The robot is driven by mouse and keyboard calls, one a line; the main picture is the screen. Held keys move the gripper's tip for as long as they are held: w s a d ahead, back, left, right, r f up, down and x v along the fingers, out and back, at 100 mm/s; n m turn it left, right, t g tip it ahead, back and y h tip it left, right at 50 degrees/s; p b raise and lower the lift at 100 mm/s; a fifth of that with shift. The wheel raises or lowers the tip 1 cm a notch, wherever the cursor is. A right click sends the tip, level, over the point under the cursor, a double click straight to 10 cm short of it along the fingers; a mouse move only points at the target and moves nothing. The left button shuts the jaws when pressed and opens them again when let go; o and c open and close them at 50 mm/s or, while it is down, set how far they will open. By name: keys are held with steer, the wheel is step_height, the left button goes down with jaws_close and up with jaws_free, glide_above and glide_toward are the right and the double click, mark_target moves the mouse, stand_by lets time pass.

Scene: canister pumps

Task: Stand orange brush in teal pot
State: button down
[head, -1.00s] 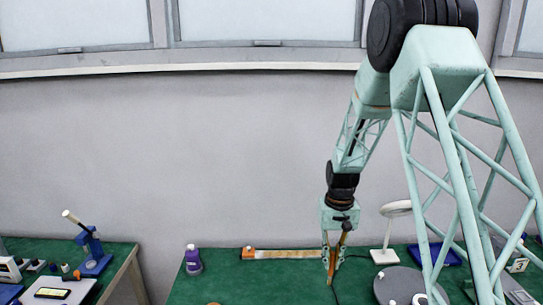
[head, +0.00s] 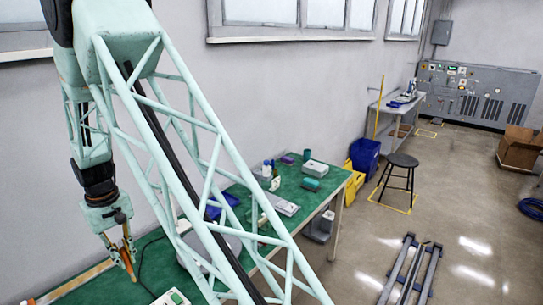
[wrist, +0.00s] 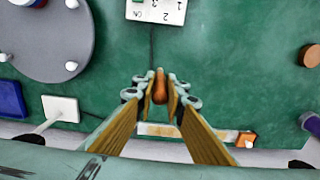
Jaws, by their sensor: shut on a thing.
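My gripper (head: 122,253) is low over the green table at the left of the head view. It is shut on the orange brush (head: 127,233), which hangs nearly upright between the fingers. In the wrist view the brush's rounded orange-brown end (wrist: 159,86) shows between the fingertips; the rest of it is hidden or foreshortened. A small dark teal cylinder (head: 307,155), which looks like the teal pot, stands at the far end of the table, well apart from my gripper. Its opening is too small to make out.
A round grey disc (wrist: 60,35) lies near my gripper. Bottles (head: 267,169), a grey box (head: 314,167) and a teal block (head: 312,184) stand near the cylinder. A blue tray (head: 222,207) lies nearer. My lattice arm link hides part of the table. A stool (head: 402,160) stands beyond.

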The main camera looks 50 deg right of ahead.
mark_target(122, 249)
steer(key=shift+r+p, duration=1.35)
steer(key=shift+r, duration=0.3)
steer(key=shift+d, duration=0.1)
